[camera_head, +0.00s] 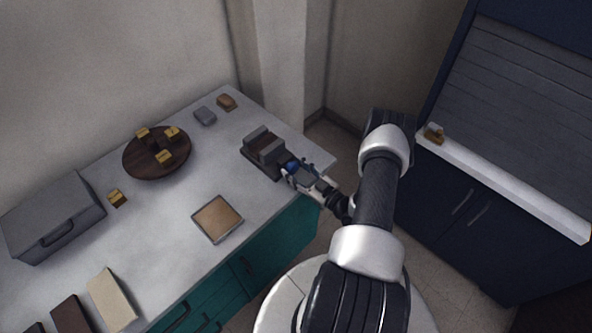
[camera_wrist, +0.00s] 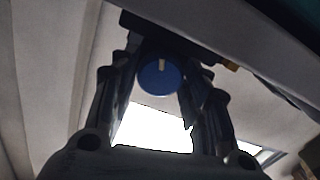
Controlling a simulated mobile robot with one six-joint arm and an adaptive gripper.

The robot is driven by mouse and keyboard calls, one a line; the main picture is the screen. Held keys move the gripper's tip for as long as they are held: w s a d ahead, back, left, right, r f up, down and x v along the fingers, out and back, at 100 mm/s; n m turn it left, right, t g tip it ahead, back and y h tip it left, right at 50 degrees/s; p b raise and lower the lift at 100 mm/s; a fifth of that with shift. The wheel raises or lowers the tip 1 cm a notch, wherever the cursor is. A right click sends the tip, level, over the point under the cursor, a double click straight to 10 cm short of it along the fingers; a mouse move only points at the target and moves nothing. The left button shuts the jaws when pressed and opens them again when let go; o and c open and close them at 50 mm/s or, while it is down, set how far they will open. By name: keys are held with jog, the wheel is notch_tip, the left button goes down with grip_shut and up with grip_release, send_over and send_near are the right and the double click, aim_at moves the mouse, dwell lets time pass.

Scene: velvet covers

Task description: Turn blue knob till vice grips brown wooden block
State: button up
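The grey vice (camera_head: 265,149) stands at the right end of the counter, with the brown wooden block (camera_head: 264,143) between its jaws. I cannot tell whether the jaws touch the block. The blue knob (camera_head: 292,167) is on the vice's near right side. In the wrist view the round blue knob (camera_wrist: 158,78) shows face-on, with a pale mark near its top. My gripper (camera_head: 293,174) is at the knob, its fingers on either side of it. The dark finger pads (camera_wrist: 159,68) lie close to the knob's edges; contact is not clear.
A round dark board (camera_head: 130,163) with several yellow-brown blocks, a grey case (camera_head: 50,222) and a square brown-topped tray (camera_head: 206,231) are on the counter. A grey block (camera_head: 205,115) and a brown block (camera_head: 226,102) lie behind the vice. A blue cabinet (camera_head: 450,205) stands right.

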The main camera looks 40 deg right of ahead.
jog(key=c, duration=0.6)
jog(key=shift+m+b, duration=0.5)
jog(key=shift+m, duration=0.9)
jog(key=o, duration=1.1)
jog(key=s, duration=0.8)
jog(key=s+d, duration=0.1)
jog(key=s, duration=0.3)
